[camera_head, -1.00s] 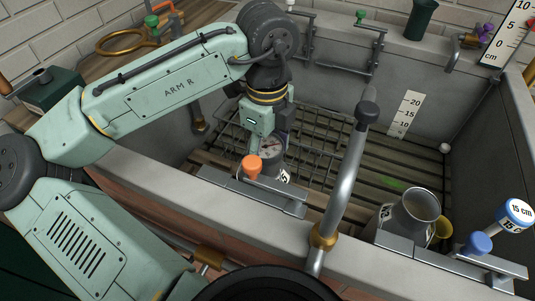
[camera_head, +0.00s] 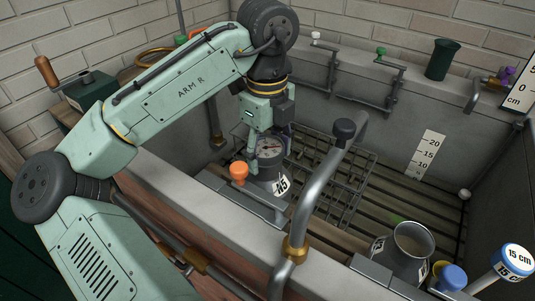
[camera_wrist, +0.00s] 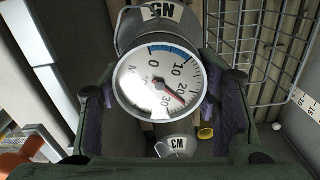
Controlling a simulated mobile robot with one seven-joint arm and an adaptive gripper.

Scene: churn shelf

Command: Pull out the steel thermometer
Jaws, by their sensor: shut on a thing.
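The steel thermometer (camera_wrist: 160,82) shows in the wrist view as a round white dial with a blue arc and a red needle. Its dial (camera_head: 269,149) also shows in the head view, at the mouth of a grey can (camera_head: 270,180) with a black-on-white label. My gripper (camera_head: 267,140) points down into the trough and is shut on the thermometer. In the wrist view my gripper's purple-padded fingers (camera_wrist: 160,108) stand on either side of the dial. The thermometer's stem is hidden, so I cannot tell how deep it sits in the can.
An orange knob (camera_head: 238,172) stands just left of the can. A curved steel pipe (camera_head: 318,190) rises to its right. A second grey can (camera_head: 404,250) stands at the lower right, near a blue knob (camera_head: 453,277). A wire rack (camera_head: 340,180) lies behind; slats beyond are mostly clear.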

